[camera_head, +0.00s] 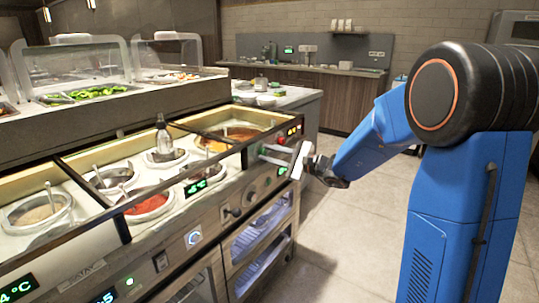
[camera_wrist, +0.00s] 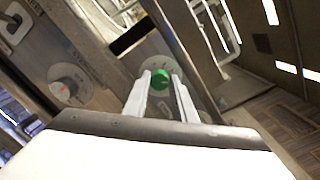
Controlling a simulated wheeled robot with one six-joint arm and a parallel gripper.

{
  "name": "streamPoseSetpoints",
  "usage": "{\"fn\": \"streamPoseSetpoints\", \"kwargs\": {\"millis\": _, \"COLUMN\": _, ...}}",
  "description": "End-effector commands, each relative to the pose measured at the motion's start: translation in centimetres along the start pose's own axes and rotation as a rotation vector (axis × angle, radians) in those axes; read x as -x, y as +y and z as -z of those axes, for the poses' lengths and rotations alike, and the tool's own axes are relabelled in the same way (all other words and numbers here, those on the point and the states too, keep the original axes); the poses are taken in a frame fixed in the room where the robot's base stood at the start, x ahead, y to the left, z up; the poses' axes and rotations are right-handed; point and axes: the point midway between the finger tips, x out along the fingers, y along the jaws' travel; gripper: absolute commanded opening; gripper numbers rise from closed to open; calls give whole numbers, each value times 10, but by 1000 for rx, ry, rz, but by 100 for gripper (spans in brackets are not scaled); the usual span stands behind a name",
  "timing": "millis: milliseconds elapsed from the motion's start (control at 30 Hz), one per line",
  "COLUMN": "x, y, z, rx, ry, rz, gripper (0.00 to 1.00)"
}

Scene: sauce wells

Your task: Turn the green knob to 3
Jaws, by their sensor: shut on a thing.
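The green knob (camera_wrist: 160,78) sits on a round pale dial plate on the counter's front panel, in the middle of the wrist view. My gripper (camera_wrist: 160,84) has its two pale fingers on either side of the knob, shut on it. The dial's numbers and the knob's pointer are too small or covered to read.
Another dial with a red mark (camera_wrist: 66,88) is to the left in the wrist view. The counter holds sauce wells, one with red sauce (camera_head: 146,205), and a bottle (camera_head: 163,138). A handle bar runs along the front. The floor (camera_head: 345,245) to the right is clear.

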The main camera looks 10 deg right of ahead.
Motion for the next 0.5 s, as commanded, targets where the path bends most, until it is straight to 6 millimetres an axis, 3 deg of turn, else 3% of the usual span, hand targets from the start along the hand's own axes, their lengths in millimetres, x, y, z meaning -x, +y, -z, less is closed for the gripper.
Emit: {"fn": "streamPoseSetpoints", "kwargs": {"millis": 500, "x": 0, "y": 1, "z": 0, "rx": 387, "ry": 17, "rz": -15, "gripper": 2}}
